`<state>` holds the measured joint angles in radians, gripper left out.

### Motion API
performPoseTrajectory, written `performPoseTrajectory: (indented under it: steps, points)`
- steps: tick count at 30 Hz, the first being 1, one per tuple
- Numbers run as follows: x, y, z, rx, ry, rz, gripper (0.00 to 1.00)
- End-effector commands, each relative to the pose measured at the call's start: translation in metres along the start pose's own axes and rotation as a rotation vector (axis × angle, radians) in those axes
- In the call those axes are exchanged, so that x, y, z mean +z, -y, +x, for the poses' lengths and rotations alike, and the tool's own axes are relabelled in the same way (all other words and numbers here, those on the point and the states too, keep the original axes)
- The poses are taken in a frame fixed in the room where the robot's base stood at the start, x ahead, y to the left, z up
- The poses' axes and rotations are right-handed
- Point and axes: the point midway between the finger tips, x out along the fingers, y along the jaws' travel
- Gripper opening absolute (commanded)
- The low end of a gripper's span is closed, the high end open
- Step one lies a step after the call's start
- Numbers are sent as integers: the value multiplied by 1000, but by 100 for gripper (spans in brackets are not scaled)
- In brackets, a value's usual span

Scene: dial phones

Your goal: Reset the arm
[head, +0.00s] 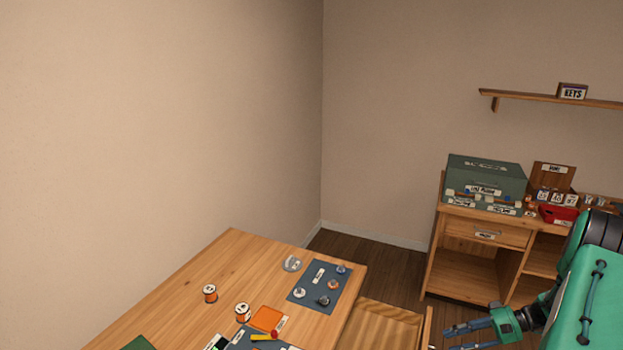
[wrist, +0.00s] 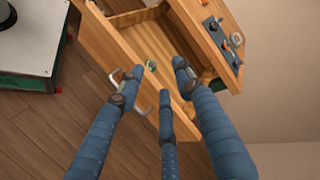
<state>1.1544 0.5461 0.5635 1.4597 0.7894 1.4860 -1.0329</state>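My gripper (head: 462,338) is at the lower right of the head view, just right of the pulled-out drawer (head: 385,324) of the wooden table. Its blue fingers are spread apart and nothing shows between them. In the wrist view my gripper (wrist: 156,78) has its fingertips apart over the front edge of the open drawer (wrist: 150,38). A small green item (wrist: 151,66) lies in the drawer. Whether a finger touches the drawer front or handle I cannot tell.
The wooden table (head: 190,290) holds a dark mat (head: 310,287) with several small parts, spools (head: 210,293) and an orange square (head: 266,318). A wooden desk (head: 470,265) with a green box (head: 485,180) stands at the back right. A shelf (head: 535,98) hangs above it.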

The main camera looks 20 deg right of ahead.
Motion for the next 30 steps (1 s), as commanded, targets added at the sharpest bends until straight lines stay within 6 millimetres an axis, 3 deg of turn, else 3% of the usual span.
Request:
performPoseTrajectory:
  steps: [3, 14, 21, 30]
  points:
    - [1, 44, 13, 77, 52, -15, 35]
    - [25, 157, 53, 309, 161, -65, 35]
    - [55, 224, 78, 459, 196, -117, 35]
    - [104, 296, 105, 631, 199, -204, 35]
